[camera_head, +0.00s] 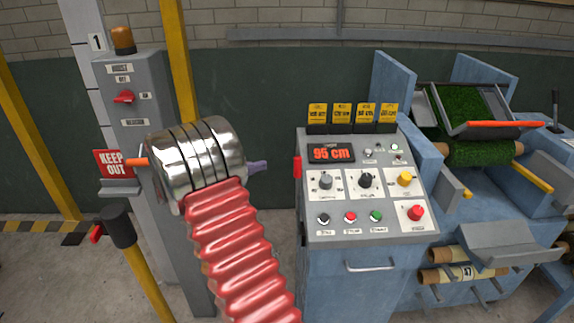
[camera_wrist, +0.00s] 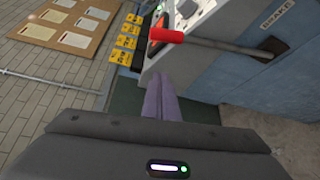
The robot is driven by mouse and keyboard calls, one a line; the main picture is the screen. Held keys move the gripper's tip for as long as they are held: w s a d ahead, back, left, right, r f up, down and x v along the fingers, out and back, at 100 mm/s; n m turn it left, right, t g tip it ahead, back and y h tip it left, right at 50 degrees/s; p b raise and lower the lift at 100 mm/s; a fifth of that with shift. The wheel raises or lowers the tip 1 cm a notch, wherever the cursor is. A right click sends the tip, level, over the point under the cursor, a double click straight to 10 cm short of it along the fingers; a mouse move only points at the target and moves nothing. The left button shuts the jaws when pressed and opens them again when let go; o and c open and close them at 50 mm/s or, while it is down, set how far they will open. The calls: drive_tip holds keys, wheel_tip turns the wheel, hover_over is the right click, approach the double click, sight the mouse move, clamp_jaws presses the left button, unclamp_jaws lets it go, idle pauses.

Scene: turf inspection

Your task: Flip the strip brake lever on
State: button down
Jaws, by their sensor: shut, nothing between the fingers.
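The brake lever shows in the wrist view as a dark shaft with a red grip (camera_wrist: 165,35), running right to a dark mount below a "BRAKE" label (camera_wrist: 278,14) on the blue side of the console. In the head view a red grip (camera_head: 297,167) sticks out at the console's left edge; the shaft is hidden there.
The console (camera_head: 325,235) carries a "95 cm" display (camera_head: 331,153), knobs and buttons, with yellow cards (camera_head: 352,113) on top. A turf roller machine (camera_head: 480,205) stands right of it. A grey hoist post (camera_head: 150,85) with a "KEEP OUT" sign (camera_head: 114,163) stands left.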

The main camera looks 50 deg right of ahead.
drive_tip(key=shift+w+d, duration=0.15)
drive_tip(key=s+d, duration=0.6)
drive_tip(key=d, duration=0.1)
drive_tip(key=shift+s+f, duration=0.15)
drive_tip(key=shift+s, duration=0.05)
idle(0.8)
